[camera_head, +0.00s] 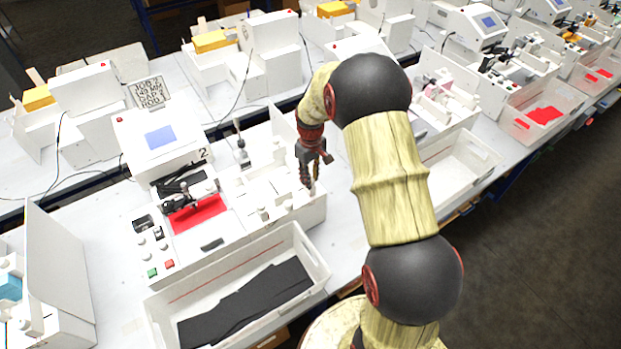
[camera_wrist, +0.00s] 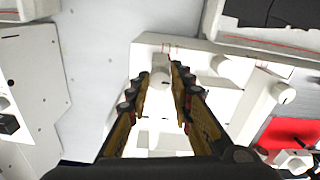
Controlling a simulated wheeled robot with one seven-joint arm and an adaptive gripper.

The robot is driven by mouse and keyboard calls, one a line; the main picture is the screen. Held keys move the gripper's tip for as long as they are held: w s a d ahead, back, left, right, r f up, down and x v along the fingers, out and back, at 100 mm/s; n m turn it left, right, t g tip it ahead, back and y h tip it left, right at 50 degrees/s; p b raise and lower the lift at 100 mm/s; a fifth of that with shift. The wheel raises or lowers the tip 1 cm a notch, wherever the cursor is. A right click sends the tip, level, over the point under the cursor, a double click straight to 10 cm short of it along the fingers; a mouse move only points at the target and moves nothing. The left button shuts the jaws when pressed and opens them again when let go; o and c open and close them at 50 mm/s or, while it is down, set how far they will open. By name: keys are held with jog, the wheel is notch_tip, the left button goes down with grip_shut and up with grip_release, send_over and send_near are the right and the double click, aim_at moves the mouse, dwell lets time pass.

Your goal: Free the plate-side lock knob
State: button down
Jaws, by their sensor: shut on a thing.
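The white plotter (camera_head: 255,190) stands on the bench with a red sheet (camera_head: 200,213) on its bed. My gripper (camera_head: 309,182) is low over the plotter's right end. In the wrist view its fingers (camera_wrist: 159,72) are shut on a small white knob (camera_wrist: 159,78), seen from above. No label shows which lock knob this is. In the head view the fingers hide the held knob. Two other white knobs show beside it, one near (camera_wrist: 222,66) and one farther right (camera_wrist: 283,92). The red sheet also shows in the wrist view (camera_wrist: 287,131).
A white bin (camera_head: 165,325) with black sheets stands in front of the plotter. Its edge shows at the top right of the wrist view (camera_wrist: 270,45). A white unit with a blue screen (camera_head: 160,137) is at the plotter's back left. Another bin (camera_head: 487,158) is to the right.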

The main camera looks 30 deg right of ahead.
jog(key=shift+n, duration=0.5)
jog(key=c, duration=1.6)
grip_release()
notch_tip(320, 180, up, 12)
jog(key=shift+r, duration=0.1)
